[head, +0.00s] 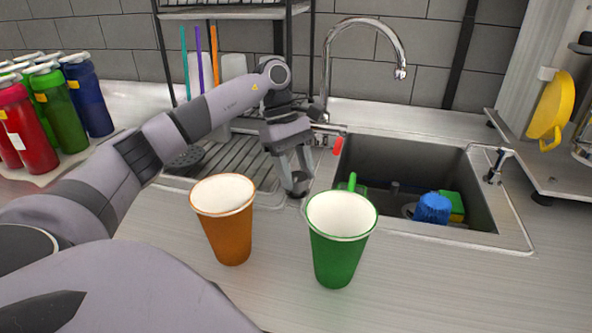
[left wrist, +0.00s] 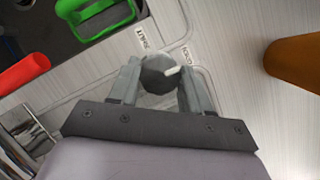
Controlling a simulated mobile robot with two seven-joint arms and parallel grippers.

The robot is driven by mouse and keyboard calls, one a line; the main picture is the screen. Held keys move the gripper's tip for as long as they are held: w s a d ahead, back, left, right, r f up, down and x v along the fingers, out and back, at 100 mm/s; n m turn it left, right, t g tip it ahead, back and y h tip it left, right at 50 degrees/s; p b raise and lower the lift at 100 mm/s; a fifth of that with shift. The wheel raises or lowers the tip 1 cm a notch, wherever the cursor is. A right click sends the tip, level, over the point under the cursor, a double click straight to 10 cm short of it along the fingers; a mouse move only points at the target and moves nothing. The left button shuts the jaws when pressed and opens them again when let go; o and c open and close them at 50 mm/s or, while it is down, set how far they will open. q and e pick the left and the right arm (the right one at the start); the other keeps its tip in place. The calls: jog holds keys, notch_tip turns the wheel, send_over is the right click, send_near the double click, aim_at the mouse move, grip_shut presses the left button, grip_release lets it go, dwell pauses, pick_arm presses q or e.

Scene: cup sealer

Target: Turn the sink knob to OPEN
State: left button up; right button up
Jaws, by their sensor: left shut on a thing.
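The sink knob (left wrist: 157,76) is a dark round dial with a white pointer mark. In the left wrist view it sits between the two fingers of my left gripper (left wrist: 160,84), which is shut on it. The pointer aims right and slightly up, toward the side of the label (left wrist: 186,57) that seems to read OPEN. Another label (left wrist: 143,38), seemingly SHUT, lies above the knob. In the head view my left gripper (head: 295,183) reaches down at the sink's front left corner, and its fingers partly cover the knob (head: 297,189). My right gripper is not in view.
An orange cup (head: 228,235) and a green cup (head: 338,255) stand on the counter in front. The sink (head: 480,205) holds a blue sponge-like item (head: 432,208). A red handle (head: 338,145) is beside the chrome faucet (head: 372,24). Several bottles (head: 60,105) stand at left.

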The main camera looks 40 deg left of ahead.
pick_arm(q)
jog(key=shift+r, duration=0.1)
jog(key=o, duration=1.1)
jog(key=shift+c, duration=0.2)
jog(key=v, duration=0.7)
jog(key=shift+a, duration=0.1)
